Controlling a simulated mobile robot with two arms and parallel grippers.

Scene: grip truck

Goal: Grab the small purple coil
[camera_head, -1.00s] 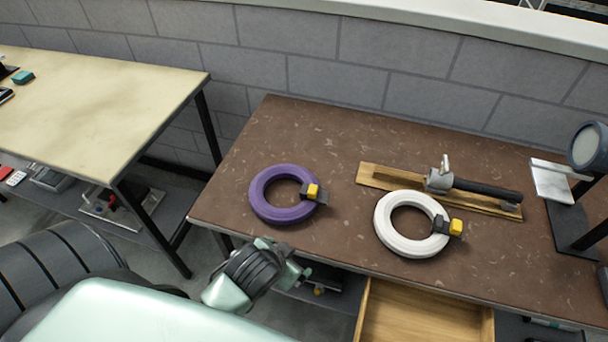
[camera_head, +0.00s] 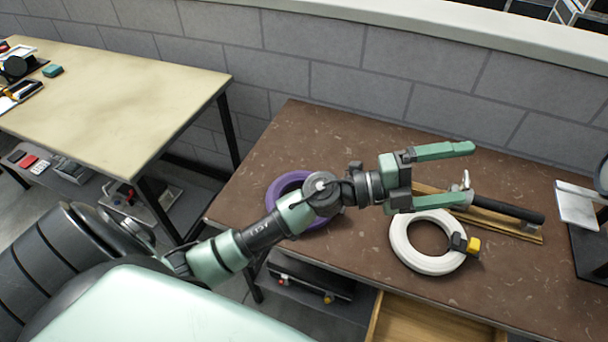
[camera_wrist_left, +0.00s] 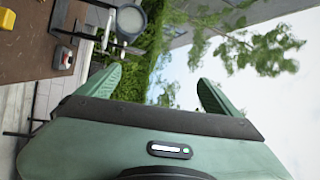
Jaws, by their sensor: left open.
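The purple coil (camera_head: 276,187) lies flat on the brown table (camera_head: 310,125) in the head view. My left arm crosses over it and hides much of it, including its yellow tag. My left gripper (camera_head: 470,172) is open and empty, to the right of the purple coil and above the table, pointing right. Its fingers show over the wooden board. In the left wrist view, the open fingers (camera_wrist_left: 157,85) point toward greenery and sky, and the purple coil is not seen there. My right gripper is in neither view.
A white coil (camera_head: 428,262) with a yellow tag lies below my left gripper. A wooden board (camera_head: 515,232) with a black-handled tool (camera_head: 505,210) lies behind it. A metal stand (camera_head: 577,205) is at the right. An open drawer (camera_head: 430,325) juts out in front.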

